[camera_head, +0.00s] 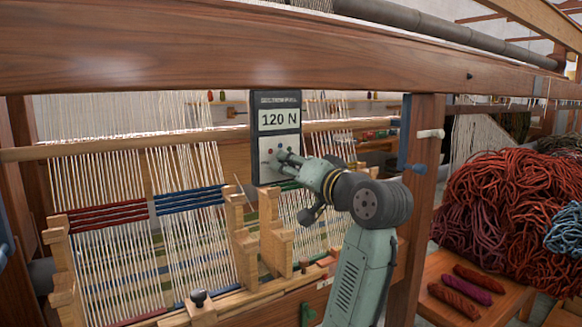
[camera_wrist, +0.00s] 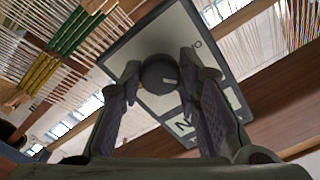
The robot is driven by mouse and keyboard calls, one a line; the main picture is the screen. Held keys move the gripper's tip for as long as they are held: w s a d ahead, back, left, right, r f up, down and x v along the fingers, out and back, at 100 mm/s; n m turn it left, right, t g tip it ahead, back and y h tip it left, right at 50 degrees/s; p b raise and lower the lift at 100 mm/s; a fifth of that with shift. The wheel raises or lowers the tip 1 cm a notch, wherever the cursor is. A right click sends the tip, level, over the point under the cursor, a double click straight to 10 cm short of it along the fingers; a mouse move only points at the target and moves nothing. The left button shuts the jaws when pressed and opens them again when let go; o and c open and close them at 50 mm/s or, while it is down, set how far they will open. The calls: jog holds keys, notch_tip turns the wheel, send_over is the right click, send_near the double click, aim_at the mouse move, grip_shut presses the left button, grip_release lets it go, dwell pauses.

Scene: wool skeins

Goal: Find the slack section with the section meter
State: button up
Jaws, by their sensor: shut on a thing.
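The section meter (camera_head: 278,97) is a dark-framed panel with a pale face, hanging below the loom's top beam; its display reads 120 N. Small coloured dots and a knob area sit low on its face. My gripper (camera_head: 280,160) is at the lower part of the meter. In the wrist view its two fingers close on a round dark knob (camera_wrist: 160,74) on the meter's face. Warp sections of pale threads stand behind: one with a dark red band (camera_head: 105,215), one with a blue band (camera_head: 190,199), one with green partly hidden by the meter and arm.
A thick wooden beam (camera_head: 300,50) crosses above my arm, and a wooden post (camera_head: 424,150) stands just right of it. Wooden blocks (camera_head: 275,245) stand below the meter. Piled red yarn (camera_head: 520,215) and a bench with several skeins (camera_head: 470,285) lie at right.

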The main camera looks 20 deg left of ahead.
dwell(0.3)
jog(key=o, duration=1.1)
jog(key=shift+o, duration=0.2)
jog(key=v, duration=1.2)
